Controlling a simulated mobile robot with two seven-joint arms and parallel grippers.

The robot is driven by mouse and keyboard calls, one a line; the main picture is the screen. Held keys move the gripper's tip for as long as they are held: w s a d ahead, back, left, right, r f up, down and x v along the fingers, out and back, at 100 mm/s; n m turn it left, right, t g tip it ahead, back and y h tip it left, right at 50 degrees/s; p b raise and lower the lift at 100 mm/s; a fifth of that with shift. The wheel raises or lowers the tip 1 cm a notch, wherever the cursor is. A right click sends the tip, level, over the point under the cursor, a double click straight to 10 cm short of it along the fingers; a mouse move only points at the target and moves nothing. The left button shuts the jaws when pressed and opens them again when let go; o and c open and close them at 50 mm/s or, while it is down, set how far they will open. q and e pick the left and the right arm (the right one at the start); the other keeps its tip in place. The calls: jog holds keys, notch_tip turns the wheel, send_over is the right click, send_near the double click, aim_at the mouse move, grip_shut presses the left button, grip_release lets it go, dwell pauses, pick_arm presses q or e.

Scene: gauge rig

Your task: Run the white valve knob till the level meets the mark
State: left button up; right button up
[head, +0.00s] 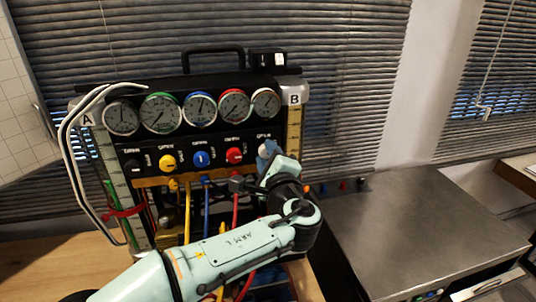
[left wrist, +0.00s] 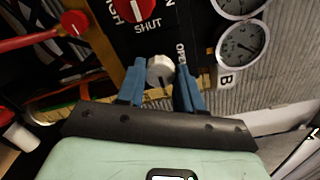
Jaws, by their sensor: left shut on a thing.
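The white valve knob (left wrist: 160,68) sits on the black panel of the gauge rig, between the two blue fingers of my left gripper (left wrist: 160,75), which is shut on it. In the head view the gripper (head: 268,155) reaches the right end of the knob row and covers most of the knob. Sight column A (head: 110,180) stands at the rig's left edge, with green low in it. Sight column B (head: 294,130) stands at the right edge and looks yellowish; its lower part is behind my arm. I cannot make out the level or mark there.
Black, yellow (head: 167,161), blue (head: 201,159) and red (head: 234,155) knobs sit left of my gripper, below several round dials (head: 200,108). Coloured hoses (head: 187,215) hang beneath. A red-handled lever (head: 125,212) is at lower left. A grey metal bench (head: 420,225) stands right, its top mostly clear.

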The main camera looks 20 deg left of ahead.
dwell(0.5)
pick_arm(q)
jog(key=o, duration=1)
jog(key=shift+o, duration=0.2)
jog(key=b+v, duration=0.2)
jog(key=v, duration=1.1)
jog(key=shift+s+d, duration=0.15)
